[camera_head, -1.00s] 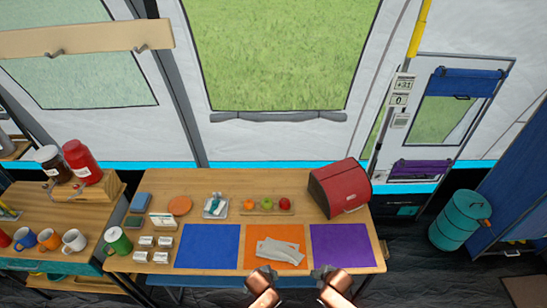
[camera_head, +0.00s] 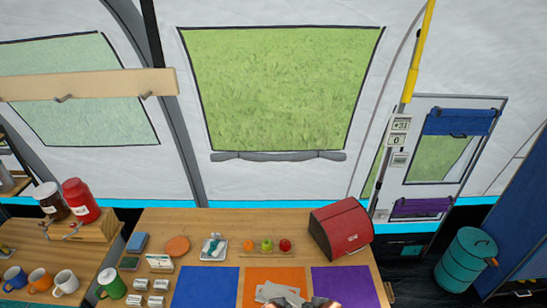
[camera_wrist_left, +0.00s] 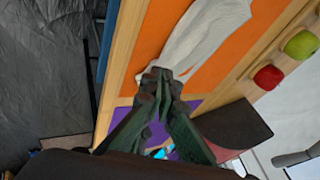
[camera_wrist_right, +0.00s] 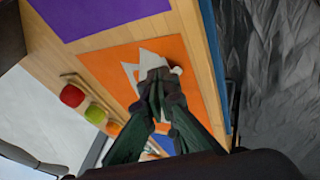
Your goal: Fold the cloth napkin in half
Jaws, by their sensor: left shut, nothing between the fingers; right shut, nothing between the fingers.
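The pale grey-white cloth napkin (camera_head: 268,292) lies on the orange mat (camera_head: 275,273) at the bottom of the head view. It looks rumpled and layered, and its near part is cut off there. My left gripper (camera_wrist_left: 166,76) is shut and empty, with its tips at one end of the napkin (camera_wrist_left: 205,35) in the left wrist view. My right gripper (camera_wrist_right: 163,77) is shut and empty, with its tips over the napkin (camera_wrist_right: 149,61) and partly hiding it. I cannot tell whether either touches the cloth.
A blue mat (camera_head: 206,287) and a purple mat (camera_head: 343,285) flank the orange one. Behind them are a tray with fruit (camera_head: 266,255) and a red bread box (camera_head: 341,229).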

